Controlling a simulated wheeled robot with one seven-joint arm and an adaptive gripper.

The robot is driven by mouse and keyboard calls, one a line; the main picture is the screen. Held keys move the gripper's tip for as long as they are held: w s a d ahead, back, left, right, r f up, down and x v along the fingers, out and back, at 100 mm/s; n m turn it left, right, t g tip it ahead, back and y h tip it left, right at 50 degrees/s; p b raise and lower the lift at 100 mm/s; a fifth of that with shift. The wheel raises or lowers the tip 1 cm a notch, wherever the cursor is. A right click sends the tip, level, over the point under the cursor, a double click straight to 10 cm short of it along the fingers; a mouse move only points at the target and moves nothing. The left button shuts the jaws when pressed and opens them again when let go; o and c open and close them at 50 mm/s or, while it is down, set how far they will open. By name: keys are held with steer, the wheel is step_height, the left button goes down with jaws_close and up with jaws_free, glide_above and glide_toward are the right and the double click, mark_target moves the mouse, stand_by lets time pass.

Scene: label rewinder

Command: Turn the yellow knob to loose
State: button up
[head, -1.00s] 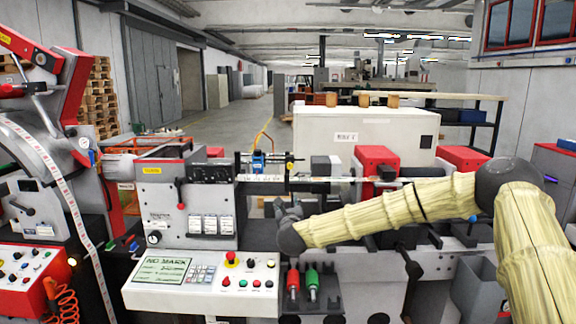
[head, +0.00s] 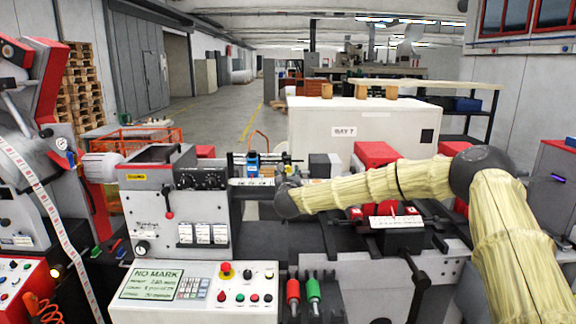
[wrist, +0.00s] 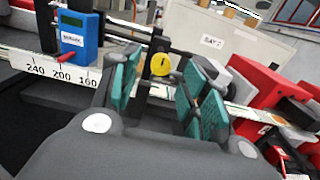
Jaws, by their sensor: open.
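The yellow knob (wrist: 160,64) shows in the wrist view as a small round yellow disc with a dark mark. It sits on a dark post beside the white ruler rail (wrist: 60,72). My gripper (wrist: 163,88) is open, its two green-padded fingers apart. The knob appears between the fingers in the picture; I see no contact, and the remaining distance is hard to judge. In the head view my gripper (head: 284,180) is at the rail, right of the grey control housing.
A blue sensor box (wrist: 78,35) stands on the rail left of my fingers; it also shows in the head view (head: 253,165). Red blocks (wrist: 255,92) lie to the right. The NO MARK panel (head: 195,290) and red and green-handled tools (head: 303,290) are below.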

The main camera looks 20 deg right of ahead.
mark_target(288, 169)
steer(key=p+x, duration=0.2)
steer(key=x, duration=0.2)
steer(key=shift+w+d+r, duration=0.15)
steer(key=shift+w+d, duration=0.05)
steer(key=shift+w+f, duration=0.35)
steer(key=shift+w, duration=0.1)
steer(key=shift+s+d+r, duration=0.1)
steer(key=shift+s+r, duration=0.05)
steer(key=shift+s, duration=0.05)
steer(key=shift+c, duration=0.7)
jaws_close()
